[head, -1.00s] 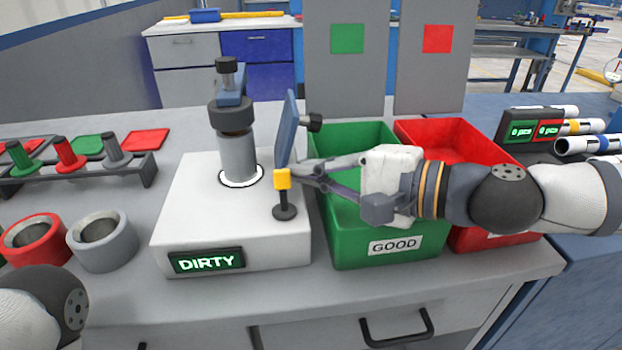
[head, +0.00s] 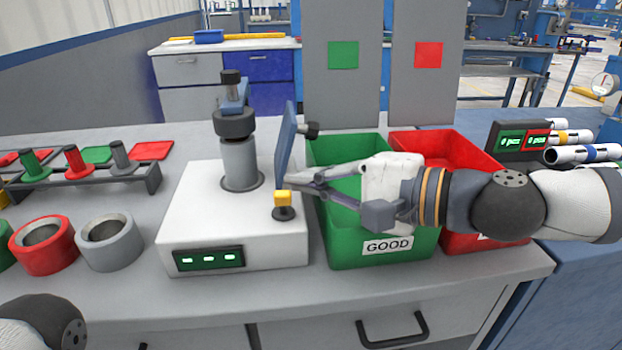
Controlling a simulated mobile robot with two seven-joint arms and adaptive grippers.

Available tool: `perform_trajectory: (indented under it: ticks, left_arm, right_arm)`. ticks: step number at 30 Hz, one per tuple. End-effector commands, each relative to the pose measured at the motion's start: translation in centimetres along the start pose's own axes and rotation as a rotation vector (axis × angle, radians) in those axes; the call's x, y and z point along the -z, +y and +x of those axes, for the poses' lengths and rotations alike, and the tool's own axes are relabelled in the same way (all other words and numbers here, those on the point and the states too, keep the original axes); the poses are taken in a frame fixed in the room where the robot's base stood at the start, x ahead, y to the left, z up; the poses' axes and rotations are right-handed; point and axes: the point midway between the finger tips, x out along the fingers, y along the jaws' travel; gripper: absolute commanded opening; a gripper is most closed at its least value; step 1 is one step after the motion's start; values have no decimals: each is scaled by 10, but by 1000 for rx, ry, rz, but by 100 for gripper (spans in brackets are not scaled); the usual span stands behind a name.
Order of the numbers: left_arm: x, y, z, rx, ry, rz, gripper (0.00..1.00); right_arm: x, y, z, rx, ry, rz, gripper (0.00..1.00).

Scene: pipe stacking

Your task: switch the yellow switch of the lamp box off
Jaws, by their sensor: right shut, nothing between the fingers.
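The white lamp box (head: 200,225) stands on the bench left of the middle. Its yellow switch (head: 283,198) sits at the box's front right, low down close to its round black base. The box's display (head: 209,258) shows three green dashes, and the ring around the post foot is dark. A grey post (head: 240,165) with a dark clamp stands on the box, with a tilted blue-grey panel (head: 286,145) beside it. My right gripper (head: 289,181) is shut and empty, its fingertips just above the switch; I cannot tell whether they touch it. My left gripper is out of view.
A green GOOD bin (head: 340,245) and a red bin (head: 480,243) stand right of the box, under my right arm. A red ring (head: 43,262) and a grey ring (head: 109,257) lie to the left. A peg rack (head: 110,188) is behind them.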

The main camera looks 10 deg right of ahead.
Motion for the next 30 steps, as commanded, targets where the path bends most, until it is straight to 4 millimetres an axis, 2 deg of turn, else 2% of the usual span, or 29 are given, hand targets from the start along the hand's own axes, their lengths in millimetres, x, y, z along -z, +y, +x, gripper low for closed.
perform_trajectory:
  ticks: [4,10,15,30]
  left_arm:
    - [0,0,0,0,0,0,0]
    - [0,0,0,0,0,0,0]
    - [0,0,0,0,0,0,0]
    - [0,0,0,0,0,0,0]
  right_arm:
    - [1,0,-12,0,2,-2,0]
    - [0,-2,-53,5,2,0,0]
    - [0,-2,-71,2,3,-4,0]
    - [-1,0,-76,1,0,0,0]
